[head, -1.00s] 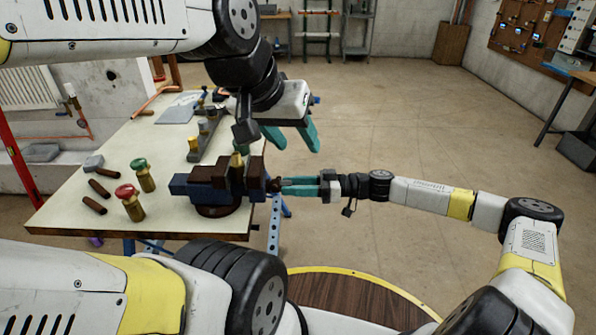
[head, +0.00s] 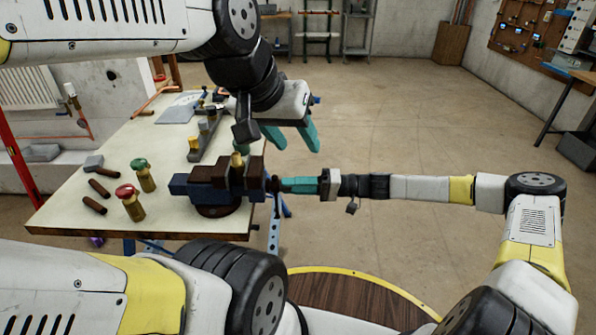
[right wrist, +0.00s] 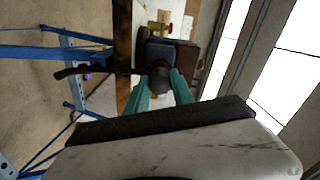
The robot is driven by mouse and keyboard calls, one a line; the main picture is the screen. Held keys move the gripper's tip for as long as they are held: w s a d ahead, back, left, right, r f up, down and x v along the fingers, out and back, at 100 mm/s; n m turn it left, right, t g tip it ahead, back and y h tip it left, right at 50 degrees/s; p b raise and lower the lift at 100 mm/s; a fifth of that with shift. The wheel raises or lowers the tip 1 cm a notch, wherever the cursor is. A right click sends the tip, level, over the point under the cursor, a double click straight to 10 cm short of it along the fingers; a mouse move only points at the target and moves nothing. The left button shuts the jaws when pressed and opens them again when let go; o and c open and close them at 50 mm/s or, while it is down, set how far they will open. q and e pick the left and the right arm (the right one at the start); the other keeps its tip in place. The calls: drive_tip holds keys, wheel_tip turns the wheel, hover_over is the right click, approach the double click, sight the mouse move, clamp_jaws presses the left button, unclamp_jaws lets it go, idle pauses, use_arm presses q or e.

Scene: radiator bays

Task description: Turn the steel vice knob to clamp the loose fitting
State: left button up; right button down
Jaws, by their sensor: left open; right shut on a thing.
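The vice (head: 215,184), blue and dark brown, stands at the bench's right edge. It also shows in the right wrist view (right wrist: 181,54). A brass fitting (head: 237,159) stands upright at the vice jaws. The vice knob (right wrist: 160,79), dark and round with a bar, is between the teal fingers of my right gripper (right wrist: 164,88), which is shut on it. In the head view my right gripper (head: 298,185) reaches the vice from the right. My left gripper (head: 291,138) is open and empty above and right of the vice, apart from the fitting.
On the bench (head: 75,215) stand a red-capped valve (head: 130,203) and a green-capped valve (head: 143,175). Short brown pipes (head: 94,206) lie to their left. A holder with fittings (head: 204,140) is behind the vice. Floor to the right is open.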

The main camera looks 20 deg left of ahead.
drive_tip(key=m, duration=1.9)
drive_tip(key=shift+m, duration=0.3)
drive_tip(key=shift+d, duration=0.1)
drive_tip(key=c, duration=1.3)
unclamp_jaws()
